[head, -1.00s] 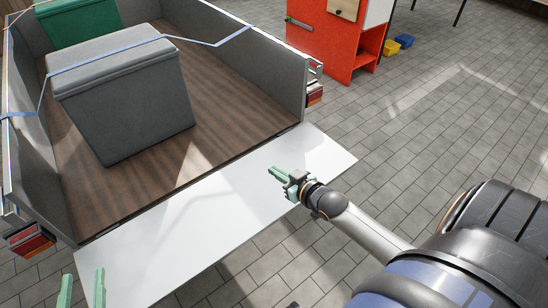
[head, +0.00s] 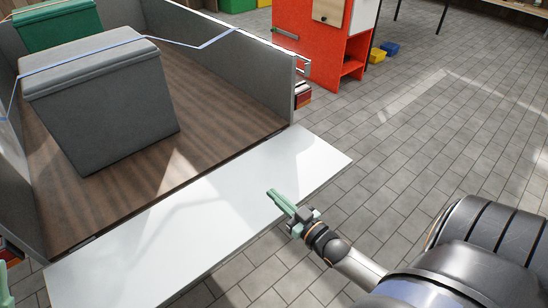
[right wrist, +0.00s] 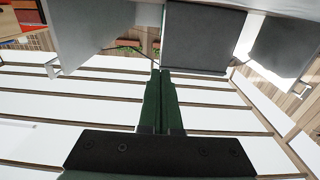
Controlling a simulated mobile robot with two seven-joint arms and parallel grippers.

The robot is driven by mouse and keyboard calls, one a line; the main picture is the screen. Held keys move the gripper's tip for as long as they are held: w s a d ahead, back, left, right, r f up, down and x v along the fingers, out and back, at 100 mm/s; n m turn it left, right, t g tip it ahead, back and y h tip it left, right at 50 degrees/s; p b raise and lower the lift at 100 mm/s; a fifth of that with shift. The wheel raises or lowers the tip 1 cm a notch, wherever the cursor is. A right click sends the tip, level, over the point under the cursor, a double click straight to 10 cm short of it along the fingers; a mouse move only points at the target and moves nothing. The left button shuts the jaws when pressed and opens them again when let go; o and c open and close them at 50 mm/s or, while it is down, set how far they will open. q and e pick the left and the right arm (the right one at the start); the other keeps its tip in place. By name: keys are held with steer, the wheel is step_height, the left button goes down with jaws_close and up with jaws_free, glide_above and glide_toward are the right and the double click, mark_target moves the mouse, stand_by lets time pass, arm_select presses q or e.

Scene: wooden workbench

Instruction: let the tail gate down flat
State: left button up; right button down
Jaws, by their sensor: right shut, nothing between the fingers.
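The tail gate (head: 200,228) is a white panel at the rear of the trailer. In the head view it lies folded outward, about level with the wooden bed (head: 110,195), with a dark seam along the hinge side. My right gripper (head: 274,194) is over the gate's outer part near its right end. Its green fingers are together and empty; whether they touch the panel is unclear. The shut fingers also show in the right wrist view (right wrist: 163,75). Only a sliver of my left gripper (head: 5,283) shows at the left edge, so its jaws cannot be judged.
A grey lidded box (head: 105,105) and a green box (head: 58,28) stand on the bed, with a blue strap (head: 205,43) above. A red cabinet (head: 305,38) stands behind the right side wall (head: 240,65). The tiled floor (head: 420,130) on the right is clear.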

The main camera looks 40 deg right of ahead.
mark_target(280, 215)
steer(key=f+b, duration=0.1)
steer(key=f, duration=0.1)
steer(key=s+f+b, duration=0.1)
steer(key=f, duration=0.1)
steer(key=f+b, duration=0.2)
steer(key=shift+s+f, duration=0.2)
steer(key=shift+s, duration=0.15)
steer(key=shift+s+f+b, duration=0.15)
steer(key=shift+f+b, duration=0.25)
steer(key=shift+f, duration=0.55)
